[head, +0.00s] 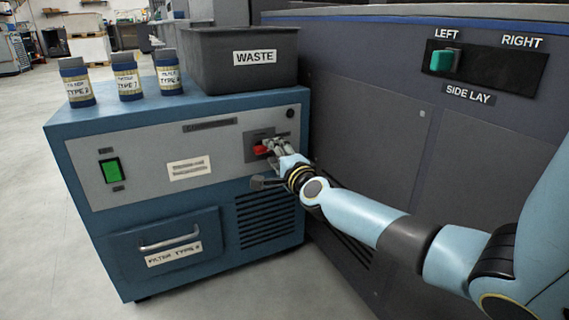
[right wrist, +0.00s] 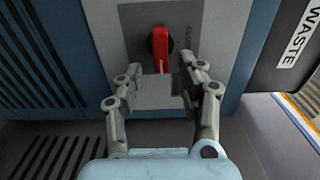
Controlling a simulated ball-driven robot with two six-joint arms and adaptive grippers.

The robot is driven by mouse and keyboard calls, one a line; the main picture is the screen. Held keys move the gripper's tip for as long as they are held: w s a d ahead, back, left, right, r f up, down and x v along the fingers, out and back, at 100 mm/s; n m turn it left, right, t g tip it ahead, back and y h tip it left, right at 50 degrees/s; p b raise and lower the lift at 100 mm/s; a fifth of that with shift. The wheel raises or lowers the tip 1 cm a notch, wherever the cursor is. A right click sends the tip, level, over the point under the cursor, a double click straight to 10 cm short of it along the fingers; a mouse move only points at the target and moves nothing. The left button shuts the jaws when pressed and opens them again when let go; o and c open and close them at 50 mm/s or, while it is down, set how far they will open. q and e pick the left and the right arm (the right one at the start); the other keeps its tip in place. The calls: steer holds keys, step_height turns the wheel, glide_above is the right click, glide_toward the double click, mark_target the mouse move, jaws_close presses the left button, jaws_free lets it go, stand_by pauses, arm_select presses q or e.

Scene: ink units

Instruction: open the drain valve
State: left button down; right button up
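The drain valve has a red lever handle (head: 261,149) on a grey plate on the front of the blue cabinet. In the right wrist view the red handle (right wrist: 160,48) points toward my gripper, beside lettering that seems to read "CLOSE…". My right gripper (head: 275,147) is at the valve. In the right wrist view its fingers (right wrist: 165,72) are open, one on each side of the handle's near end, with gaps visible between fingers and handle. In the head view the gripper partly hides the valve. My left gripper is not in view.
The blue cabinet (head: 85,231) has a lit green switch (head: 111,170) and a handled drawer (head: 168,246). On top stand several filter bottles (head: 127,80) and a dark waste bin (head: 215,72). A dark machine (head: 380,130) with a side-lay switch (head: 443,62) stands close on the right.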

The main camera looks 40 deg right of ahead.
steer(key=v, duration=0.9)
steer(key=shift+s+a, duration=0.15)
steer(key=shift+s, duration=0.1)
